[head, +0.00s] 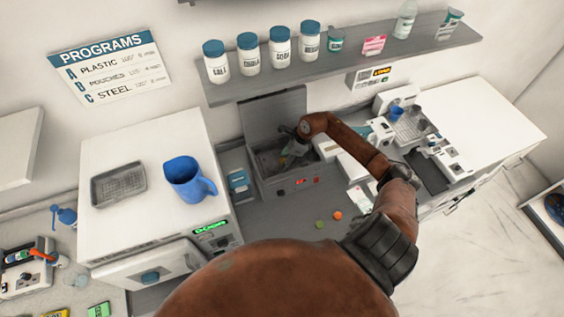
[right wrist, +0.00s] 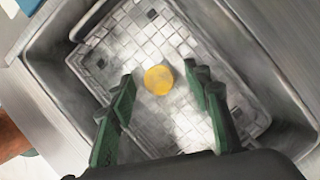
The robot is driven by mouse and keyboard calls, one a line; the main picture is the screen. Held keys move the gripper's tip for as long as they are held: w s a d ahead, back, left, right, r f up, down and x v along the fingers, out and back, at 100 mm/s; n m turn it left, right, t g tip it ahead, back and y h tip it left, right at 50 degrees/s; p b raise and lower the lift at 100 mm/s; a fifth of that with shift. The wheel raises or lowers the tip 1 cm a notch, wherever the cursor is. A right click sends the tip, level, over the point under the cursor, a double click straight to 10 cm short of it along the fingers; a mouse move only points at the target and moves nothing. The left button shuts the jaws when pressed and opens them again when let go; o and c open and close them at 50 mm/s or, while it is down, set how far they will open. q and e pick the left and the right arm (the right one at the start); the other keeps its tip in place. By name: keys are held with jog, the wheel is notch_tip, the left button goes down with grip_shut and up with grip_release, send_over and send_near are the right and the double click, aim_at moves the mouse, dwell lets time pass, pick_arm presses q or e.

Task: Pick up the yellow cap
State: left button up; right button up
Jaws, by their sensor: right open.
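The yellow cap (right wrist: 158,80) is a small round disc lying on the tiled-looking floor of a metal basin (right wrist: 262,50) in the right wrist view. My right gripper (right wrist: 161,84) is open, with its green fingers apart on the left and right of the cap in that view. I cannot tell how far above the cap the fingertips are. In the head view my right gripper (head: 292,146) reaches into the open grey unit (head: 285,187) that holds the basin. The cap cannot be made out in the head view. My left gripper is not in view.
A raised lid (head: 272,115) stands behind the basin. An orange cap (head: 337,215) and a green cap (head: 320,224) lie on the counter in front. A blue jug (head: 188,179) stands on the white machine at left. A shelf (head: 230,93) with several jars hangs above.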

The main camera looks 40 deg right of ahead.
aim_at(281, 162)
jog(key=shift+c, duration=0.3)
jog(key=c, duration=1.1)
jog(key=shift+o, duration=0.2)
jog(key=shift+r+b, duration=0.5)
jog(key=shift+b, duration=0.05)
jog(key=shift+a+b+v, duration=0.2)
jog(key=shift+b+v, duration=0.55)
jog(key=shift+v, duration=0.45)
jog(key=s+r+b, duration=0.4)
jog(key=s+r, duration=0.5)
jog(key=s, duration=0.4)
jog(key=shift+s+a+r, duration=0.15)
jog(key=shift+a+r, duration=0.1)
jog(key=shift+r, duration=0.1)
